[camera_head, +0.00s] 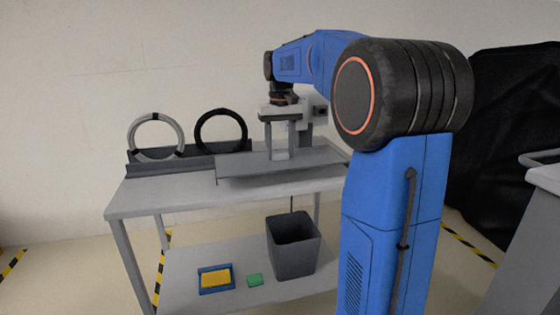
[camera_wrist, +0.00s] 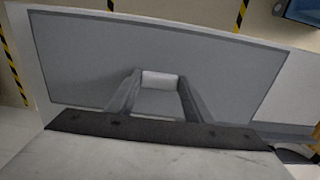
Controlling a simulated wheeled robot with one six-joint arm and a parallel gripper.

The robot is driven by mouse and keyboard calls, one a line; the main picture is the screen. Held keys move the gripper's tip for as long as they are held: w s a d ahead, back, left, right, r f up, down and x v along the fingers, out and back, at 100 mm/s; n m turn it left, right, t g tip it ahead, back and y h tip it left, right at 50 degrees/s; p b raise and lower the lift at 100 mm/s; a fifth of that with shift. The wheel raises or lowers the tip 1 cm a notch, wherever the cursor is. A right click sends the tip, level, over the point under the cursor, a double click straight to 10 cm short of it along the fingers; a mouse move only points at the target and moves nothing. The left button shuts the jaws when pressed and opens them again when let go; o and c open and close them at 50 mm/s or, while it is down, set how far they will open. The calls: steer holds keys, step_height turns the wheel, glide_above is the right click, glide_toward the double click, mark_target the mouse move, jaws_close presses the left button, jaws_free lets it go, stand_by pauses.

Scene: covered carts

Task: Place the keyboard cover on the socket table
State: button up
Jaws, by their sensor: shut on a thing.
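The keyboard cover appears to be the flat grey panel (camera_head: 240,166) over the right part of the grey table (camera_head: 150,198). It fills much of the wrist view (camera_wrist: 90,62). My gripper (camera_head: 279,154) points down and is shut on the panel's raised light handle (camera_wrist: 160,80), with one finger on each side in the wrist view (camera_wrist: 160,100). The panel looks about level and close to the tabletop. I cannot tell whether it rests on it or hangs just above. What lies under the panel is hidden.
A dark rack at the table's back left holds a grey ring (camera_head: 133,136) and a black ring (camera_head: 200,130). The lower shelf bears a dark bin (camera_head: 293,258), a yellow-and-blue block (camera_head: 215,279) and a green block (camera_head: 255,280).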

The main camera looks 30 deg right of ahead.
mark_target(280, 154)
steer(key=shift+f, duration=1.85)
steer(key=shift+f, duration=0.1)
steer(key=o, duration=0.9)
step_height(280, 154, up, 12)
steer(key=s+a+f+t, duration=0.1)
steer(key=s+a+f, duration=0.2)
steer(key=s+a, duration=0.4)
steer(key=s+a+f+n+t, duration=0.1)
steer(key=s+a+f, duration=0.1)
steer(key=s+f, duration=0.5)
steer(key=s+a+f+n+t, duration=0.1)
steer(key=s+a+f, duration=0.2)
steer(key=s+f, duration=0.4)
steer(key=s+a+f+n+t, duration=0.1)
steer(key=s+a+f, duration=0.2)
steer(key=s+f, duration=0.4)
steer(key=shift+s+a+t, duration=0.15)
steer(key=shift+s+t, duration=0.05)
steer(key=shift+s, duration=0.75)
steer(key=shift+s+a+t, duration=0.1)
steer(key=shift+s+t, duration=0.1)
steer(key=shift+s, duration=0.7)
